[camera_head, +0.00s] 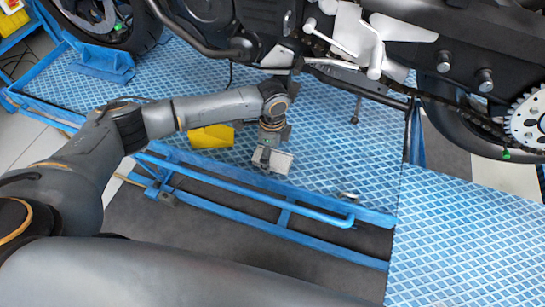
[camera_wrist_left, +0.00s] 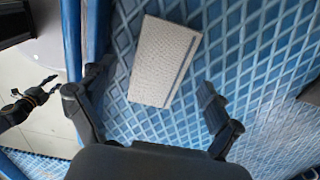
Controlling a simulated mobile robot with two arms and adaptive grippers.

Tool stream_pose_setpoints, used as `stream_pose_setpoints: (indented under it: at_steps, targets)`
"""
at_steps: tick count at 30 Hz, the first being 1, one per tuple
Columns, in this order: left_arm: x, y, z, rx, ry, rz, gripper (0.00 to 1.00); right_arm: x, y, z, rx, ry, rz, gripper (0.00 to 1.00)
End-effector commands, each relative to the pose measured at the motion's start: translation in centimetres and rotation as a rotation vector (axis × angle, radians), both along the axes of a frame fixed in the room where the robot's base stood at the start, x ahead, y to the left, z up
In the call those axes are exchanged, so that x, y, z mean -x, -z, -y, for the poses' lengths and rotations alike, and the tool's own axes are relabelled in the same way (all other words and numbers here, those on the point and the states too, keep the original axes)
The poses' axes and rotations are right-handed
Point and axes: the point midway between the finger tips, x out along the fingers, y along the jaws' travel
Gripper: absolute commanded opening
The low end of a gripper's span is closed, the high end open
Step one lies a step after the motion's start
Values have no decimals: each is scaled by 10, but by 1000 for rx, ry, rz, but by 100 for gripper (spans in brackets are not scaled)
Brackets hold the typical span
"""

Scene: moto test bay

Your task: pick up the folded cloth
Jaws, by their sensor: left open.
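The folded cloth (camera_head: 281,163) is a small pale grey rectangle lying on the blue diamond-plate platform, close to its front edge. In the left wrist view the cloth (camera_wrist_left: 163,62) lies flat and slightly tilted, ahead of and between the fingers. My left gripper (camera_head: 266,155) points down at the cloth and partly hides it in the head view. In the left wrist view my left gripper (camera_wrist_left: 151,80) is open, with one dark finger on either side and nothing held. Whether a finger touches the platform I cannot tell.
A motorcycle (camera_head: 360,45) stands over the platform (camera_head: 340,150), close above and behind my left gripper. A yellow object (camera_head: 210,136) lies left of the cloth. A blue rail (camera_head: 240,182) runs along the platform's front edge. A small round metallic item (camera_head: 347,196) lies right of the cloth.

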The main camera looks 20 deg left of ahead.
Motion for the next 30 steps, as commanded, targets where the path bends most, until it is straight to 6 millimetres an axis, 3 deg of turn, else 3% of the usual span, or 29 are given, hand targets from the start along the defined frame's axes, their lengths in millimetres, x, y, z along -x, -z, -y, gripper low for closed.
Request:
stream_pose_setpoints:
  at_steps: [3,10,18,30]
  targets:
    - [0,9,0,0,1,0,91,0,-1,-2,-2,1,0,37]
    - [0,10,0,0,1,1,91,0,0,-2,-3,1,0,37]
    - [0,10,0,0,0,0,37,0,0,-2,-2,1,0,37]
    - [0,5,0,0,0,0,37,0,0,-1,-2,1,0,37]
